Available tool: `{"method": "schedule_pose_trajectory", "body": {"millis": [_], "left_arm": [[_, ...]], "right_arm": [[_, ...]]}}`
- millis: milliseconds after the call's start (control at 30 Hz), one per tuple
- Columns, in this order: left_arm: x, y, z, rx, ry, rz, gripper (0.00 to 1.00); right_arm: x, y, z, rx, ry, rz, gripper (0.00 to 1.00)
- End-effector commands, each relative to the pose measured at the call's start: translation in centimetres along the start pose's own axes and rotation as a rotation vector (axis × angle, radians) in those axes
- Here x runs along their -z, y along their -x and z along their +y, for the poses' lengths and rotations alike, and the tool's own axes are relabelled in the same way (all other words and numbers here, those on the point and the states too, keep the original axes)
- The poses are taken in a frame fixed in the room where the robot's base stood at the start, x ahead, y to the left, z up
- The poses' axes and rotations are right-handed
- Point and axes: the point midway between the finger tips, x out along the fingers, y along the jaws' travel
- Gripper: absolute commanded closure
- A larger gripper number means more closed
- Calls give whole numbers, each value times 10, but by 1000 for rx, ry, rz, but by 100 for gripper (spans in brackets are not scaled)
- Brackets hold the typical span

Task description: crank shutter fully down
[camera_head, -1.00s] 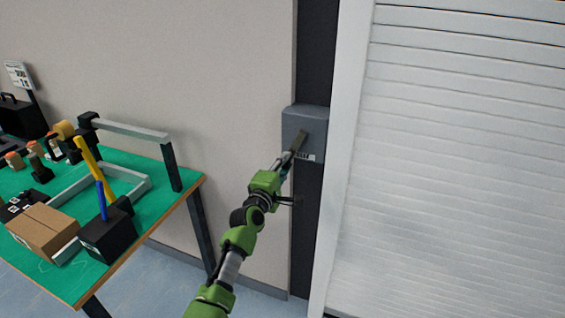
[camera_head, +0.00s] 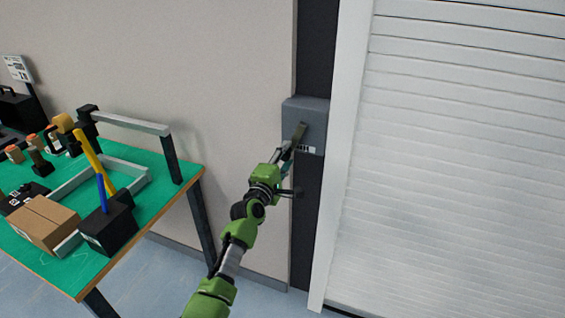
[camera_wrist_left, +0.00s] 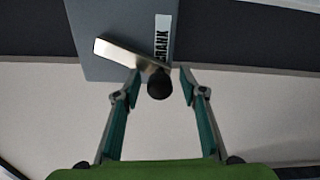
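The crank box (camera_head: 316,112) is a grey unit on a dark vertical strip beside the shutter; in the left wrist view (camera_wrist_left: 100,20) it bears a CRANK label. Its metal crank arm (camera_wrist_left: 122,54) ends in a black knob (camera_wrist_left: 159,86). My left gripper (camera_head: 290,150) is at the crank. In the left wrist view its fingers (camera_wrist_left: 160,78) are open, one on each side of the knob, with gaps on both sides. The white slatted shutter (camera_head: 460,170) covers most of the right side; a dark strip shows at its lower edge, partly cut off. My right gripper is not in view.
A green-topped table (camera_head: 160,210) stands at the left with a cardboard box (camera_head: 45,222), a black block (camera_head: 108,230) and several tools. The light wall (camera_head: 230,60) is bare between table and crank box. Blue floor shows below.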

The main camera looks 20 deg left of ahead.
Motion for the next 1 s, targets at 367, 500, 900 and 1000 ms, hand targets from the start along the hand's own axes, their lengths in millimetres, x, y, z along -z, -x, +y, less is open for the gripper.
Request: {"method": "schedule_pose_trajectory", "body": {"millis": [367,500,900,1000], "left_arm": [[0,54,-2,3,1,0,62],[0,81,-3,4,1,1,62],[0,118,-1,3,0,0,62],[0,119,-1,3,0,0,62]], "right_arm": [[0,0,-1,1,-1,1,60],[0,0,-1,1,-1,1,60],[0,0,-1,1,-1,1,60],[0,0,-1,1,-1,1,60]]}}
